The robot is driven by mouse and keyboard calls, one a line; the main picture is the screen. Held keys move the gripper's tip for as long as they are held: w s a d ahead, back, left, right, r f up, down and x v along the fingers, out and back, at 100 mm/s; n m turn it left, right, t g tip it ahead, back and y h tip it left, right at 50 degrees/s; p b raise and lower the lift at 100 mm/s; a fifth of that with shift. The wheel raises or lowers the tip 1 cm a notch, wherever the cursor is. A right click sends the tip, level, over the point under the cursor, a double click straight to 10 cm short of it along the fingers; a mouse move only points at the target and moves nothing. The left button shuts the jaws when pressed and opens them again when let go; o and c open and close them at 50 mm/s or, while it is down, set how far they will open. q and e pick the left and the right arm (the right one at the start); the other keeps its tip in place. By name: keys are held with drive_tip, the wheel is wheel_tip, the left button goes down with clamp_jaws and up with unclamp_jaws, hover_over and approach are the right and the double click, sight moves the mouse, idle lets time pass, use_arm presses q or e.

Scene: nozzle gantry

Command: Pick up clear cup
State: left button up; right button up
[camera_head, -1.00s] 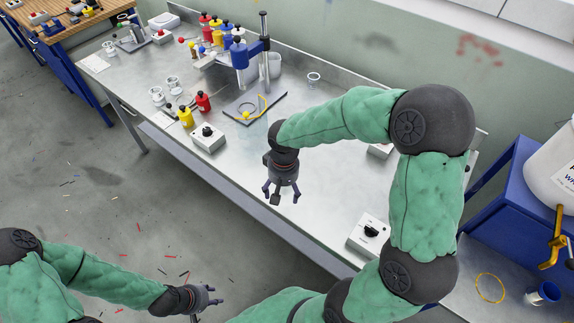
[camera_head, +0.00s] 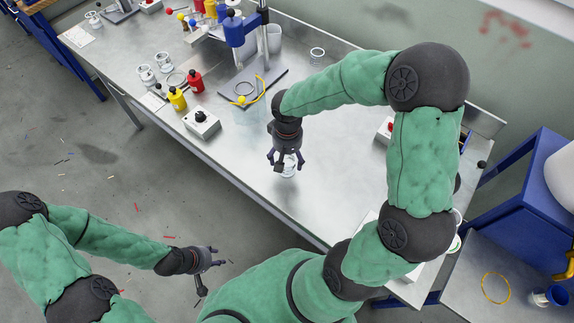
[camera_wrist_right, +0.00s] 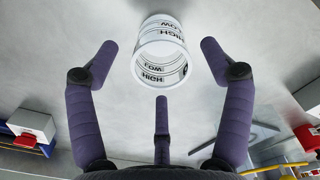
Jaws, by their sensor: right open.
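A clear cup with black printed marks stands on the metal bench beneath my right gripper. In the right wrist view the clear cup (camera_wrist_right: 162,52) is ahead, between the tips of the spread fingers, with a gap on each side. My right gripper (camera_wrist_right: 158,62) is open and empty. In the head view my right gripper (camera_head: 287,160) points down and partly covers the clear cup (camera_head: 289,169). My left gripper (camera_head: 212,270) hangs over the floor in front of the bench, fingers apart and empty.
Two more cups (camera_head: 147,76) stand at the left.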

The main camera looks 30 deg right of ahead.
sight(287, 164)
wheel_tip(287, 164, down, 5)
drive_tip(key=shift+w+f+b, duration=0.1)
drive_tip(key=shift+b, duration=0.75)
drive_tip(key=c, duration=1.1)
